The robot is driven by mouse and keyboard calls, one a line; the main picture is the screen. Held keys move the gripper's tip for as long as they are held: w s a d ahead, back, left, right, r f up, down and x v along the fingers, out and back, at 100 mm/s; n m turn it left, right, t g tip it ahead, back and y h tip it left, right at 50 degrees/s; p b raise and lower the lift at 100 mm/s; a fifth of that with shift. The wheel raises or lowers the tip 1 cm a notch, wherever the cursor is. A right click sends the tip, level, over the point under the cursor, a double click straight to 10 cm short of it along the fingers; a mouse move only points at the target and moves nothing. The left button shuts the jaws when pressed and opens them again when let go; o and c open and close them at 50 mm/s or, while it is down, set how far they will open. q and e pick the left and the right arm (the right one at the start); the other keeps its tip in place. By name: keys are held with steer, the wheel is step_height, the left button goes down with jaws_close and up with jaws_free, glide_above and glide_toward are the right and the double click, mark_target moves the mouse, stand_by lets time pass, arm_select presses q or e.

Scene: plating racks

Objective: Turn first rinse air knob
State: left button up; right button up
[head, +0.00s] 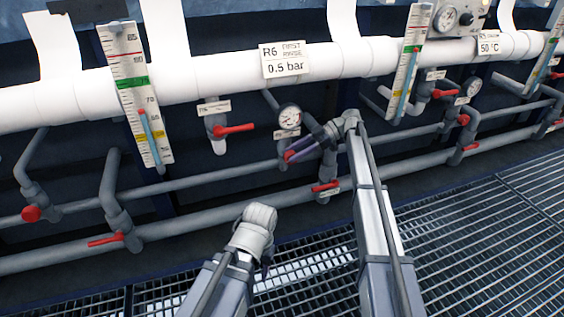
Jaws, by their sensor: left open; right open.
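The sign "R6 first rinse 0.5 bar" (285,62) hangs on the white pipe. Below it is a round pressure gauge (289,118). A small red knob (289,156) sits on the grey pipework under the gauge, partly covered by my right gripper. My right gripper (298,153) is open, its dark purplish fingers pointing left at the red knob. I cannot tell whether they touch it. My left gripper (258,238) is low in front of the pipes, away from the knob. Its fingers are mostly hidden behind its wrist.
Red lever valves sit close by: one (234,129) left of the gauge and one (326,186) below the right gripper. More red handles (105,240) line the lower pipes. Level scales (137,95) stand in front of the white pipe. Grated floor (480,235) lies open at right.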

steer(key=b+x, duration=0.1)
steer(key=x, duration=0.3)
steer(key=shift+s+a+f, duration=0.1)
steer(key=shift+a+f, duration=0.05)
steer(key=shift+a, duration=0.15)
jaws_close()
